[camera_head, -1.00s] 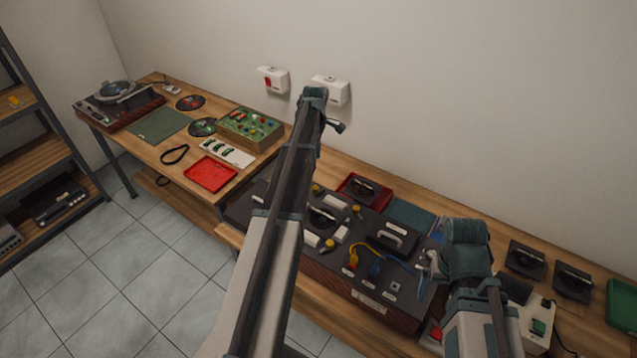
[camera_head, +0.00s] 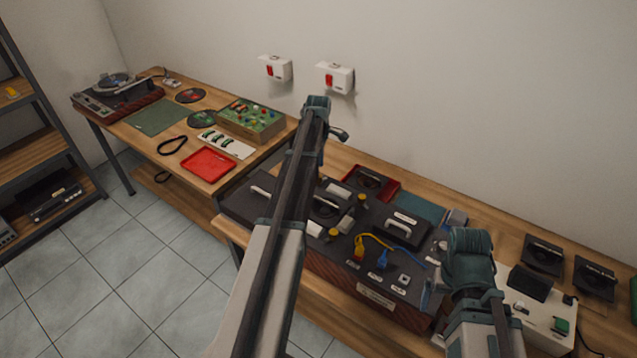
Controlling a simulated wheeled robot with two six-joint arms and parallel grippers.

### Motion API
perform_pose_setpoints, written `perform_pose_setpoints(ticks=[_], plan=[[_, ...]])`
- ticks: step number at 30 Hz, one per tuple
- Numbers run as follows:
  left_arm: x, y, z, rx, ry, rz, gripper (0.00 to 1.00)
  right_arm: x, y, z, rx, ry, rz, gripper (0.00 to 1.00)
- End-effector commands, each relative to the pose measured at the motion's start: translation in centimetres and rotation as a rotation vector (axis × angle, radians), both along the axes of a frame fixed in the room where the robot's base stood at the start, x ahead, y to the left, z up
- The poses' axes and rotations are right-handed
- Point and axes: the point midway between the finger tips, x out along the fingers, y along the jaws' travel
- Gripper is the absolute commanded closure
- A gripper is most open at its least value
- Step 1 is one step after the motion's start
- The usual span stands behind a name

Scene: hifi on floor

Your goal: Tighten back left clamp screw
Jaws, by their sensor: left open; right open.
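The dark-topped unit (camera_head: 412,292) with wood-look sides lies on the right bench. Small yellow knobs, which look like clamp screws, stand on it beside white blocks around a round dark part: one (camera_head: 362,197) at the back right, one (camera_head: 333,233) at the front. The back left of this group is partly hidden by my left arm, so I cannot clearly make out that screw. My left gripper (camera_head: 340,134) is open, small in view, above the bench's back edge and apart from the unit. My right gripper (camera_head: 437,268) is open beside the unit's right end, mostly hidden by its own wrist.
A red tray (camera_head: 384,189) stands behind the unit. Yellow and blue cables (camera_head: 372,243) and a handled cover (camera_head: 398,228) are on its top. A white box (camera_head: 540,316) and black speaker-like parts (camera_head: 542,255) lie right. The left table (camera_head: 242,172) holds a red tray (camera_head: 208,165).

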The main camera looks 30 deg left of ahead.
Motion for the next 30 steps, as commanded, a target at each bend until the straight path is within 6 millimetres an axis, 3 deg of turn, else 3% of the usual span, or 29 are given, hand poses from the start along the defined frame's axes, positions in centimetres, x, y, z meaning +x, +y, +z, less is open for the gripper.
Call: perform_pose_setpoints(ticks=[1,6,19,27,29,30], plan=[[0.0,0.0,-1.5,0.000,0.000,0.000,0.38,0.0,0.0,-1.5,0.000,0.000,0.000,0.00],[0.0,0.0,-3.4,0.000,0.000,0.000,0.38,0.0,0.0,-3.4,0.000,0.000,-0.001,0.00],[0.0,0.0,-3.8,0.000,0.000,0.000,0.40,0.0,0.0,-3.9,0.000,0.000,-0.002,0.00],[0.0,0.0,-3.9,0.000,0.000,0.000,0.88,0.0,0.0,-3.9,0.000,0.000,-0.002,0.00],[0.0,0.0,-3.9,0.000,0.000,0.000,0.99,0.0,0.0,-3.9,0.000,0.000,-0.002,0.00],[0.0,0.0,-3.9,0.000,0.000,0.000,1.00,0.0,0.0,-3.9,0.000,0.000,-0.002,0.00]])
